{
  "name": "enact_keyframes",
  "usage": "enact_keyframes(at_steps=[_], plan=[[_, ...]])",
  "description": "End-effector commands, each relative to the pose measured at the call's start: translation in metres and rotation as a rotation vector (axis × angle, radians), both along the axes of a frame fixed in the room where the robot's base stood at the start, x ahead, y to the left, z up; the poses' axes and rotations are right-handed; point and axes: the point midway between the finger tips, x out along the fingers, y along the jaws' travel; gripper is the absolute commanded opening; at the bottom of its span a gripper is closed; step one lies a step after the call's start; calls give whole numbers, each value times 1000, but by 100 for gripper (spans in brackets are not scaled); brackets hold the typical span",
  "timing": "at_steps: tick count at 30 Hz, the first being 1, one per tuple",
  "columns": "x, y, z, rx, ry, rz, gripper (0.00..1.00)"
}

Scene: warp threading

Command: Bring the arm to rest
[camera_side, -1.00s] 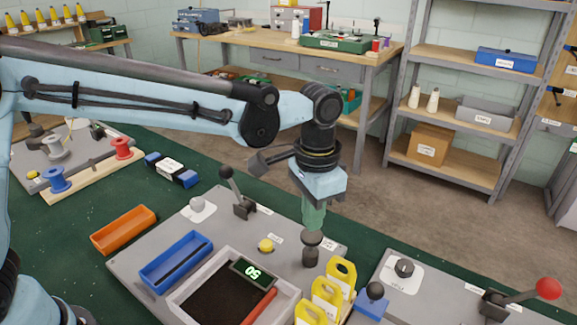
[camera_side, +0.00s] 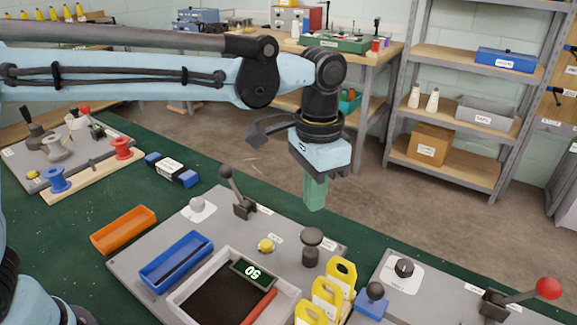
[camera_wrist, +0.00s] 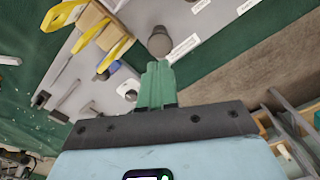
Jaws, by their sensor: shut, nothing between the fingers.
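My gripper (camera_side: 315,198) hangs in the air in the side view, its green fingers pointing down and shut with nothing between them. It is above and behind the dark round-topped knob (camera_side: 312,243) on the grey panel, with a clear gap between them. In the wrist view my gripper (camera_wrist: 157,66) shows its green fingers together. The dark knob (camera_wrist: 160,41) shows just beyond the fingertips in that view.
The grey panel holds a black lever (camera_side: 238,200), a yellow button (camera_side: 266,246), a blue tray (camera_side: 176,262) and a framed dark tray (camera_side: 210,302). Yellow tags (camera_side: 328,294) stand at the front right. A red-balled lever (camera_side: 547,289) is far right. Air around my gripper is free.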

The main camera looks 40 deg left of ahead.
Motion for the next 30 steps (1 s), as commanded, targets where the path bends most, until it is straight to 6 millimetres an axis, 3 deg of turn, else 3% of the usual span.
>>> enact_keyframes(at_steps=[14, 20, 30], plan=[[-1, 8, 6, -7, -13, 14, 0], [-10, 52, 18, -50, -102, 102, 0], [-50, 141, 19, -124, -328, 297, 0]])
